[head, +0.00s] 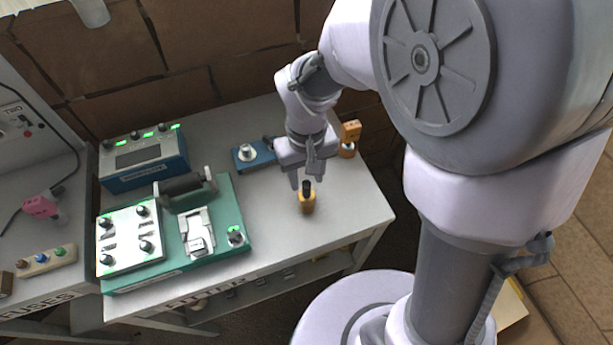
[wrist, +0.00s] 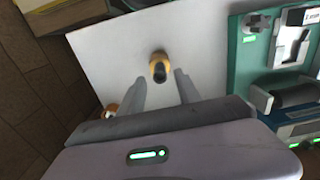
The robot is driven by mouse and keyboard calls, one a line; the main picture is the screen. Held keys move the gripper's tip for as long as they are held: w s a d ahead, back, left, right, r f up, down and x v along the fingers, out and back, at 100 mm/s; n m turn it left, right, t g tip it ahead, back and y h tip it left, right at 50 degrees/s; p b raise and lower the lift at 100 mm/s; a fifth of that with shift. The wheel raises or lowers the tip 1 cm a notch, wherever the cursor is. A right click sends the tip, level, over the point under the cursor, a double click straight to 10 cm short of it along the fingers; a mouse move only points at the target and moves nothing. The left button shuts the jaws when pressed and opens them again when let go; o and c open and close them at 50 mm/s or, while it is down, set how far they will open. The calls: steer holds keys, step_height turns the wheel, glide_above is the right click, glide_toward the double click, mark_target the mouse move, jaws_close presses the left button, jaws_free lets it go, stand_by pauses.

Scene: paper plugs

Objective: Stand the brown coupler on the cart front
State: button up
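A brown-orange coupler with a black top (head: 307,202) stands upright on the grey-white cart top (head: 275,220), near its front edge. It also shows in the wrist view (wrist: 158,66), just beyond the fingertips and roughly centred between them. My gripper (head: 306,183) points down above and slightly behind it. The fingers are apart, with nothing visible held between them. In the wrist view the gripper (wrist: 161,78) also shows spread fingers. I cannot tell whether a finger touches the coupler.
A second orange-brown piece (head: 350,131) stands at the cart's back right. A green fixture (head: 233,205) with a roller and a blue meter box (head: 145,160) fill the left. The front right top is clear.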

step_height(320, 180, up, 10)
steer(key=p, duration=0.3)
steer(key=s+d+r+m+t+y, duration=0.2)
steer(key=s+d+r+m+t, duration=0.3)
steer(key=s+r, duration=0.6)
steer(key=d+m, duration=0.1)
steer(key=m, duration=0.1)
steer(key=shift+s+d+m+t, duration=0.2)
steer(key=shift+d+m+t, duration=0.1)
steer(key=shift+d+t, duration=0.1)
steer(key=shift+r, duration=0.1)
